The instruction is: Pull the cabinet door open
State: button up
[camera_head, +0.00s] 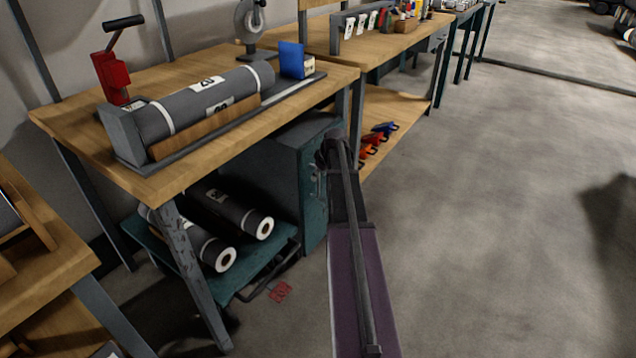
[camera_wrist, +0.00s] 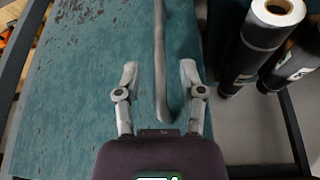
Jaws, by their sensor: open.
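The teal cabinet (camera_head: 313,215) stands under the near workbench, and its door looks shut. In the wrist view the worn teal door (camera_wrist: 85,100) fills the left and middle. A grey vertical bar handle (camera_wrist: 159,35) with a hooked lower end runs down between the fingers of my gripper (camera_wrist: 159,67). My gripper is open, one finger on each side of the handle, with visible gaps to it. Whether the fingers are deep enough to surround the bar is hard to tell. In the head view my arm covers the gripper and part of the door.
Grey rolls (camera_head: 232,212) lie on a low teal cart left of the cabinet. The workbench top (camera_head: 85,110) with another roll overhangs the cabinet. A bench leg (camera_head: 190,265) stands at the front left. Open grey floor (camera_head: 490,210) lies to the right.

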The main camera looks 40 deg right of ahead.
jog(key=shift+b+x, duration=0.5)
jog(key=shift+x, duration=0.3)
grip_shut()
